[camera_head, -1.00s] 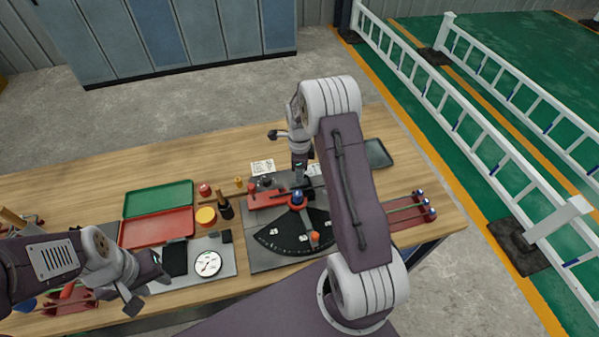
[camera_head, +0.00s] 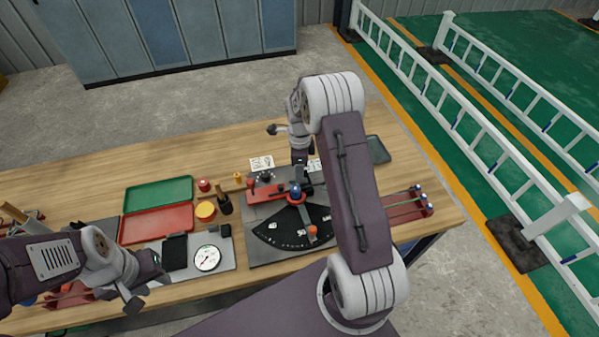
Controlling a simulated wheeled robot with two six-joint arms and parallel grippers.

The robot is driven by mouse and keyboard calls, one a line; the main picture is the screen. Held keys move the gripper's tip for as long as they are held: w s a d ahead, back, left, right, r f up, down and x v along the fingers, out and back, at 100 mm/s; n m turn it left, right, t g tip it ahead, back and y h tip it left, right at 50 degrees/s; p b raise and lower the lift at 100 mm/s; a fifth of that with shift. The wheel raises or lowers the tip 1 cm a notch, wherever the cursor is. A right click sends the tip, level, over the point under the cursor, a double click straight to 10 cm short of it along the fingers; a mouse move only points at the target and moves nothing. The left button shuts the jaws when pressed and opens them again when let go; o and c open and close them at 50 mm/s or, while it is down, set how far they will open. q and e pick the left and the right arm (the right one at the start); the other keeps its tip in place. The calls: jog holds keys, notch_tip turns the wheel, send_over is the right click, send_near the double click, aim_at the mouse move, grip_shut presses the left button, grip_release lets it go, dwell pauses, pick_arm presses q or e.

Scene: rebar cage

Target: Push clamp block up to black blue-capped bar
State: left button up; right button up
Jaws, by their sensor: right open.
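A grey plate (camera_head: 262,250) on the bench carries a black fan-shaped scale (camera_head: 285,232) and a red clamp piece (camera_head: 266,193). I cannot make out clearly which red part is the clamp block. A blue cap (camera_head: 296,189) tops a post or bar just right of the red piece; the dark bar itself is hardly visible. My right gripper (camera_head: 301,166) points down behind the blue cap, above the back of the plate. It is open; its fingertips are partly hidden and contact cannot be told. My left gripper (camera_head: 153,268) hangs near the bench's front left; its jaws are unclear.
A green tray (camera_head: 158,194) and a red tray (camera_head: 157,223) lie at the left. A round gauge (camera_head: 207,258) and a yellow-topped pot (camera_head: 205,210) stand left of the plate. A dark tray (camera_head: 377,150) lies at the back right. Blue-ended rods (camera_head: 405,206) rest on a red base at the right.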

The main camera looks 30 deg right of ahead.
notch_tip(320, 180, up, 7)
jog(key=b, duration=0.1)
jog(key=shift+r, duration=0.2)
jog(key=shift+a, duration=0.15)
jog(key=s+a+r+n+b, duration=0.25)
jog(key=s+a+n, duration=0.25)
jog(key=s+a, duration=0.25)
jog(key=s+a+f+n, duration=0.1)
jog(key=s+f+n, duration=0.1)
jog(key=s+n, duration=0.3)
jog(key=s+a+f+n+t, duration=0.1)
jog(key=s+n, duration=0.4)
jog(key=n, duration=0.8)
jog(key=shift+s+a+f+p, duration=0.4)
jog(key=shift+a+f, duration=0.3)
jog(key=shift+f, duration=0.25)
